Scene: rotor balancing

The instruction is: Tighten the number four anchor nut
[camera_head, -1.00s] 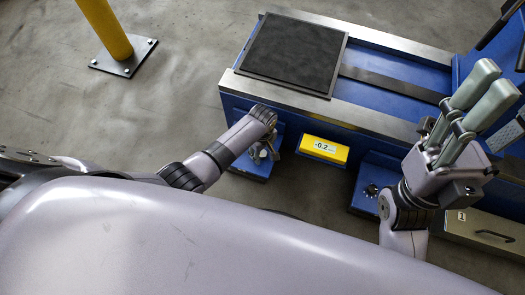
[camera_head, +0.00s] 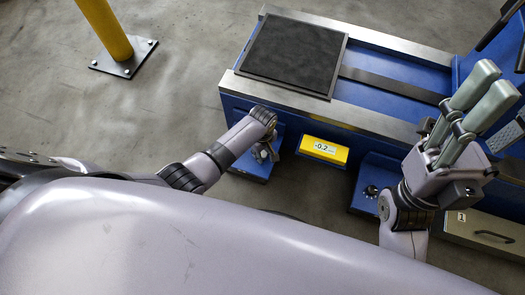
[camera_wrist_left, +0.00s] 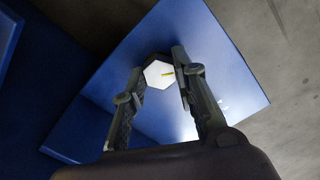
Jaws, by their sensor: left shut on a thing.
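The anchor nut (camera_wrist_left: 158,74) is a pale hexagon with a short yellow mark on its top face. It sits over a blue foot plate (camera_wrist_left: 225,60); no number shows on it. My left gripper (camera_wrist_left: 160,80) has one finger on each side of the nut and is shut on it. In the head view my left gripper (camera_head: 267,154) reaches down over the blue foot (camera_head: 252,169) at the machine's near side, and its wrist hides the nut. My right gripper (camera_head: 482,100) is raised at the right, empty, its two fingers apart.
A yellow display (camera_head: 323,150) reading -0.2 is on the blue machine bed (camera_head: 388,82). Another foot with a bolt (camera_head: 370,191) is to its right. A drawer box marked 1 (camera_head: 484,238) is at lower right. A yellow post (camera_head: 105,28) stands on the open floor at upper left.

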